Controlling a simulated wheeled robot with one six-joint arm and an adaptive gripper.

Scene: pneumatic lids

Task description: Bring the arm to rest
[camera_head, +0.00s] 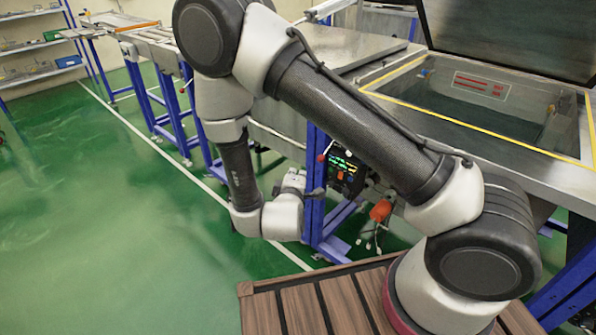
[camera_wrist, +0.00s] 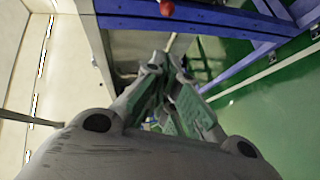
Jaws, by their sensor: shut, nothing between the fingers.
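My arm reaches up from my base and folds down at the left, with its wrist hanging low beside a blue frame in the head view. My gripper (camera_head: 318,190) is small there, near the frame leg and a dark control panel (camera_head: 343,172) with lit displays. In the wrist view my gripper (camera_wrist: 166,60) is shut, its grey fingers close together with nothing held. The fingers point toward the blue frame (camera_wrist: 200,17), and no contact with it can be made out.
A metal tank (camera_head: 480,115) with yellow edging stands at the right, its dark lid (camera_head: 530,35) raised. A flat closed cover (camera_head: 340,45) lies beside it. A red knob (camera_wrist: 167,8) is near the frame. The green floor (camera_head: 100,220) at left is clear.

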